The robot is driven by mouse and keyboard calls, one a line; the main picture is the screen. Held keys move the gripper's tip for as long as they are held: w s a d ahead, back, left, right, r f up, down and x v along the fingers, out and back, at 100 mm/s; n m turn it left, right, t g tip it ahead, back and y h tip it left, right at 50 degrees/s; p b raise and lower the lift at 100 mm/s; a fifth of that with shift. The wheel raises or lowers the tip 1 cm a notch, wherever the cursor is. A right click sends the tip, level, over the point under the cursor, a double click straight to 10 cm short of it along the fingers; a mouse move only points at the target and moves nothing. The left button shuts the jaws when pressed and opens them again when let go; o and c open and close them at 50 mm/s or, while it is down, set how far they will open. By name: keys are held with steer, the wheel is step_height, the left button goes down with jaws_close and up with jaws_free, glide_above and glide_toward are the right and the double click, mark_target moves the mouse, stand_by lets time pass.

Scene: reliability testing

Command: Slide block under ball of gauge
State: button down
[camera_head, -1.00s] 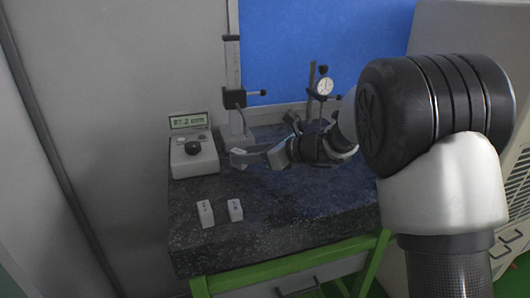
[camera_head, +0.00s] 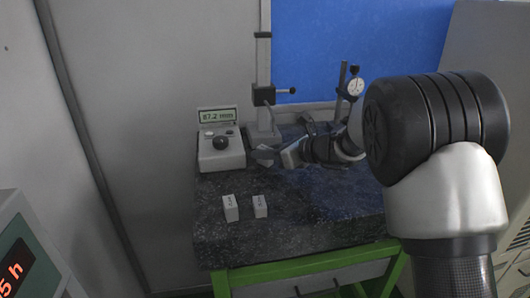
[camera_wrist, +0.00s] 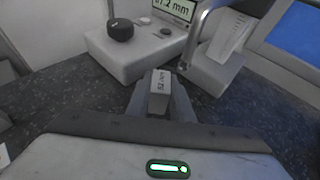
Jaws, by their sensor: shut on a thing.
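My gripper (camera_wrist: 160,100) is shut on a small grey block (camera_wrist: 160,84) with dark printed marks on its top. The height gauge has a tall column (camera_head: 263,75) at the back of the dark stone table. Its bent metal arm (camera_wrist: 193,35) comes down to a small ball tip (camera_wrist: 183,66) in the wrist view. The held block is in front of the ball and a little to its left in that view; I cannot tell whether they touch. In the head view my gripper (camera_head: 272,153) is low beside the gauge foot, and the block is hard to make out.
A white control box (camera_head: 221,152) with a dark knob and a display reading 87.2 mm stands left of the gauge. A dial gauge stand (camera_head: 354,88) is behind my arm.

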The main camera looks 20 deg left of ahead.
steer(key=shift+d, duration=0.15)
steer(key=shift+w+d, duration=0.7)
steer(key=shift+d, duration=0.2)
steer(key=c, duration=1.5)
jaws_free()
steer(key=shift+s, duration=0.1)
steer(key=v, duration=1.7)
steer(key=shift+d+r, duration=0.15)
steer(key=shift+s, duration=0.15)
